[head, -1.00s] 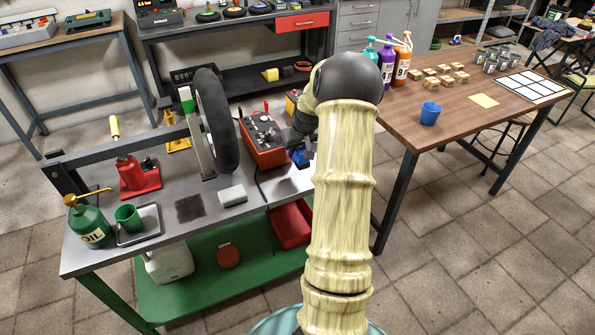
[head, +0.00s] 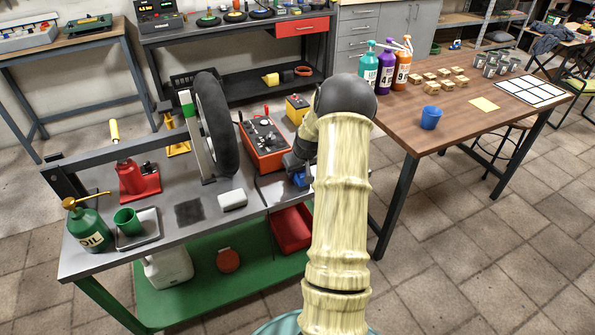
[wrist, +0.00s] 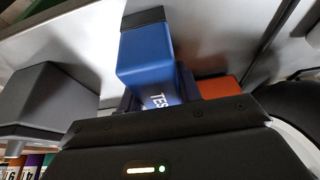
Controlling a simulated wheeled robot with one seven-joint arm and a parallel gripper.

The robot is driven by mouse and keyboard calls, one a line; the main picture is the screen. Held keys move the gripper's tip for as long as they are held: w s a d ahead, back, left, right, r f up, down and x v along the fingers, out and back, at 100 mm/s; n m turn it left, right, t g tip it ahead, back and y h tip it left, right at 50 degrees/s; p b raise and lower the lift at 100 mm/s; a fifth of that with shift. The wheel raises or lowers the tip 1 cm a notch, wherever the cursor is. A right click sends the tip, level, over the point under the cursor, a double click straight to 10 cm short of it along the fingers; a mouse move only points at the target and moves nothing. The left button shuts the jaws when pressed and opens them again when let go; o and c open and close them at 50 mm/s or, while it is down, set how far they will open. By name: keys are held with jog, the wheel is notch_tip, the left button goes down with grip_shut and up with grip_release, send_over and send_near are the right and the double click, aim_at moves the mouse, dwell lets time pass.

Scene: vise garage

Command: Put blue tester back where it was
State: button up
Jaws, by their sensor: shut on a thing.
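The blue tester (wrist: 147,58) is a blue block with a dark end and white lettering, partly read as "TES". In the wrist view it stands out from between my gripper's fingers. In the head view the tester (head: 300,180) shows as a small blue patch beside my forearm, over the right end of the metal bench. My gripper (head: 296,165) is shut on it, partly hidden by my arm. Whether the tester touches the bench top I cannot tell.
An orange-red battery unit (head: 263,143) and an upright black tire (head: 216,125) stand left of my gripper. A yellow-and-dark box (head: 297,108) is behind it. A red bin (head: 290,228) sits below. The wooden table (head: 470,120) is to the right.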

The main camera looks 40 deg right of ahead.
jog(key=o, duration=1.2)
jog(key=v, duration=1.2)
jog(key=shift+s+a+p, duration=0.1)
jog(key=shift+p, duration=0.3)
